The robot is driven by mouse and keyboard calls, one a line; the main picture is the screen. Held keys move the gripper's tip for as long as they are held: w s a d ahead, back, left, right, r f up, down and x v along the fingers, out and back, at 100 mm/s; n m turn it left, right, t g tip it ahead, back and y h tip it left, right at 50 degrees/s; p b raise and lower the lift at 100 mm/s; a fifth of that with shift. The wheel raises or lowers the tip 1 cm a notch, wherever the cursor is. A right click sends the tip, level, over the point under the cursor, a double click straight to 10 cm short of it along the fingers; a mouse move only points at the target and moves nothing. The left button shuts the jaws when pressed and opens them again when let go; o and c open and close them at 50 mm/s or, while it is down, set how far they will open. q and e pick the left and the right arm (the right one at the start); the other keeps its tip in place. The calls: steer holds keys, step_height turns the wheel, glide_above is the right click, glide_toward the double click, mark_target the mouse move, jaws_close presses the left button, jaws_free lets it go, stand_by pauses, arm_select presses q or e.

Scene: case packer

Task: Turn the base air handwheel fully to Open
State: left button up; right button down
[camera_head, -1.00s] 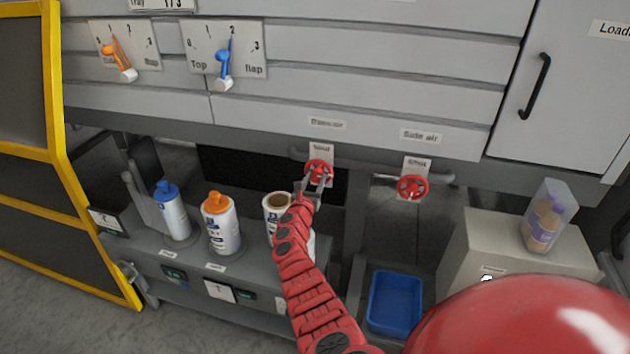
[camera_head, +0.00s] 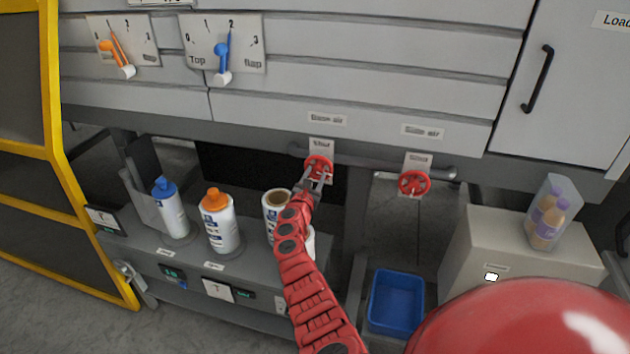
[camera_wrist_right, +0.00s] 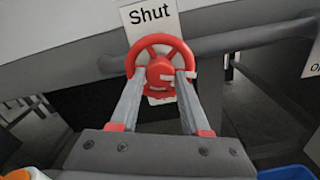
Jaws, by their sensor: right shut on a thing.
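The base air handwheel (camera_head: 319,166) is a red wheel on the pipe under the label reading Base air (camera_head: 327,119). A white card above it reads "Shut" in the right wrist view (camera_wrist_right: 150,14). My right gripper (camera_head: 318,177) reaches up to this wheel. In the right wrist view its two grey fingers (camera_wrist_right: 160,82) are shut on the red wheel's (camera_wrist_right: 157,45) hub area, one on each side. The wheel's lower part is partly hidden by the fingers. My left gripper is not in view.
The similar side air handwheel (camera_head: 414,183) is to the right on the same pipe. Bottles with blue (camera_head: 170,210) and orange (camera_head: 219,222) caps and an open canister (camera_head: 276,205) stand on the shelf below. A blue bin (camera_head: 397,301) sits lower right.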

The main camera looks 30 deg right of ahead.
steer(key=m+b, duration=0.2)
steer(key=m, duration=0.1)
steer(key=m+b, duration=0.1)
steer(key=shift+f+m+b, duration=0.25)
steer(key=shift+m+b, duration=0.1)
steer(key=shift+m, duration=0.05)
steer(key=m+b, duration=0.7)
steer(key=shift+m+b, duration=0.9)
steer(key=shift+b, duration=0.2)
steer(key=shift+r+m+b, duration=0.1)
steer(key=shift+m+b, duration=0.4)
steer(key=shift+b, duration=0.05)
steer(key=shift+c, duration=1.9)
jaws_free()
steer(key=shift+r, duration=0.1)
steer(key=shift+s+a, duration=0.1)
steer(key=b+v, duration=0.1)
steer(key=v, duration=1.6)
